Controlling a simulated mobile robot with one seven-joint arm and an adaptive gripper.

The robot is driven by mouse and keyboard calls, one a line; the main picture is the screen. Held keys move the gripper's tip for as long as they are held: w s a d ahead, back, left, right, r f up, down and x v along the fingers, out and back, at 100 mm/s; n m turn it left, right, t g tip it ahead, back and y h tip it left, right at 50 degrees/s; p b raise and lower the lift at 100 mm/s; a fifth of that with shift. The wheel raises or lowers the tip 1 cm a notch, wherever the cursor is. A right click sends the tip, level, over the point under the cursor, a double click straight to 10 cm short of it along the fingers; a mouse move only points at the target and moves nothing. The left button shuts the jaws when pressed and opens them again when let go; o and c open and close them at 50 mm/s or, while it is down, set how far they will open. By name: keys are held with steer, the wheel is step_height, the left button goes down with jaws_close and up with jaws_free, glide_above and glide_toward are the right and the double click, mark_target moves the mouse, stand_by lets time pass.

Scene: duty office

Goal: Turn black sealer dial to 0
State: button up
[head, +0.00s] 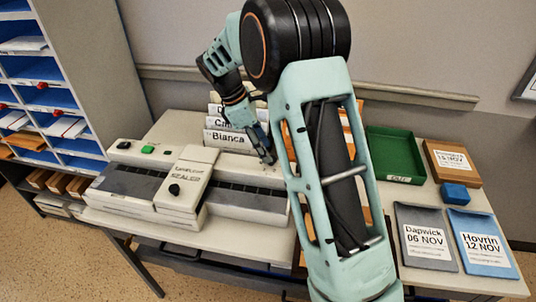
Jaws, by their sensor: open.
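The sealer (235,205) is a long off-white machine with dark slots, lying across the left part of the table. A raised block labelled SEALER carries a round black dial (174,189) near its front end. Dial markings are too small to read, so I cannot tell the setting or which knob is the named one. My gripper (267,158) points down above the machine's right end, right of both knobs and apart from them. It is open and holds nothing visible. My arm hides part of the table.
A green tray (396,154), brown box (452,162), blue block (455,194), grey pouch (425,238) and blue pouch (484,241) lie right. Shelves (115,60) stand left.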

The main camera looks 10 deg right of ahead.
steer(key=shift+x, duration=1.5)
steer(key=shift+r, duration=0.1)
steer(key=shift+c, duration=0.5)
jaws_close()
